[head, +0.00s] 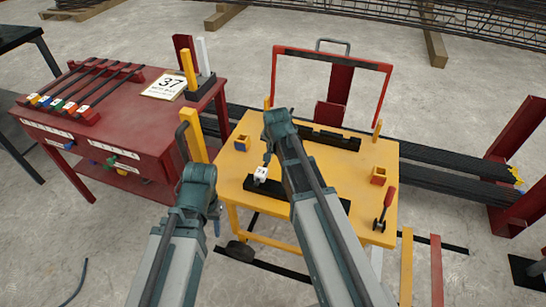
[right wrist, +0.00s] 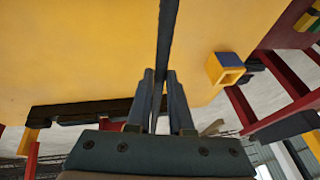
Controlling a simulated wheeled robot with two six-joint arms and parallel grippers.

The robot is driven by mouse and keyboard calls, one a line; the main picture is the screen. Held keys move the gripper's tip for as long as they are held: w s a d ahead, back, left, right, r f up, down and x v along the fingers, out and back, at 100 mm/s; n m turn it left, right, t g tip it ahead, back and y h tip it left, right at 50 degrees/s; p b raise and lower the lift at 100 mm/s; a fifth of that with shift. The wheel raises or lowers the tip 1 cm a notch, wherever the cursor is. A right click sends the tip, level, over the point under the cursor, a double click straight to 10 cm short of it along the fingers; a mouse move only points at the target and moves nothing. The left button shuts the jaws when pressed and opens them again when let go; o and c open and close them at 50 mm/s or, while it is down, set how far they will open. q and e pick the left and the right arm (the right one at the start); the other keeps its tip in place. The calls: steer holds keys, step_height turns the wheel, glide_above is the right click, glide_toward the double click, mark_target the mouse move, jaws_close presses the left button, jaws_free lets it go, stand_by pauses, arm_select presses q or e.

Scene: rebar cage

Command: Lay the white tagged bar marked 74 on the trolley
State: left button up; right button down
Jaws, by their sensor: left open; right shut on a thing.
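The yellow trolley (head: 220,180) stands in the middle of the head view, with one black rest near its front (head: 330,200) and another near its back (head: 345,143). My right gripper (head: 267,157) is over the trolley, partly hidden by its own arm. In the right wrist view its fingers (right wrist: 163,105) are shut on a dark bar (right wrist: 165,45). A white tag (head: 261,174) shows below this gripper, at the front rest; its number is not readable, and contact with the rest cannot be told. My left gripper (head: 217,222) hangs empty left of the trolley.
A red table (head: 130,125) at the left holds a rack of bars with coloured tags (head: 60,102) and a sign reading 37 (head: 165,86).

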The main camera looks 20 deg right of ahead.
steer(key=shift+f+b, duration=1.2)
steer(key=shift+f, duration=0.35)
steer(key=shift+f, duration=0.15)
steer(key=c, duration=0.8)
jaws_free()
steer(key=d+p+v, duration=0.1)
steer(key=p+v, duration=1)
steer(key=v, duration=0.1)
steer(key=s+a+n+g, duration=0.1)
steer(key=s+a+n, duration=0.2)
steer(key=s, duration=0.3)
steer(key=s+a+f+n+g, duration=0.1)
steer(key=s+a+n+g, duration=0.1)
steer(key=s+a+n, duration=0.2)
steer(key=s+a+n+g, duration=0.2)
steer(key=s+a+n, duration=0.2)
steer(key=s, duration=0.5)
steer(key=shift+a+f+h, duration=0.25)
steer(key=shift+a+h, duration=0.05)
steer(key=shift+a, duration=0.95)
